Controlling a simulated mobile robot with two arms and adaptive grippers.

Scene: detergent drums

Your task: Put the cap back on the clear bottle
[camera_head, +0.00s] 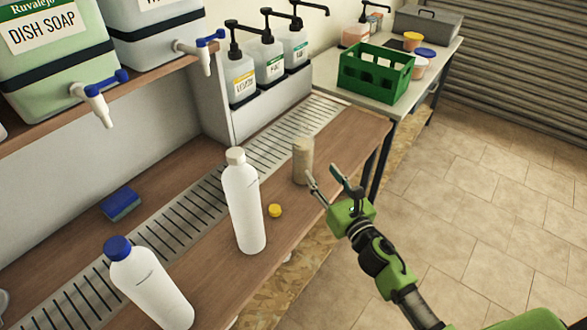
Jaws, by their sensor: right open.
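A small yellow cap (275,210) lies on the wooden counter, just right of a tall white bottle with a pale top (244,205). A short tan cylinder (303,160) stands upright near the counter's right edge; I cannot tell whether it is the clear bottle. A second white bottle, with a blue cap (150,285), stands at the lower left. My right gripper (321,176) is open and empty, with its fingertips close to the tan cylinder's lower right; contact is unclear. My left gripper is not in view.
A slotted metal drain (203,205) runs along the counter (297,205). A blue sponge (121,204) lies behind it. Pump bottles (268,62) stand at the back. Shelf drums with taps (97,98) overhang the left. A green crate (376,73) sits on the far table.

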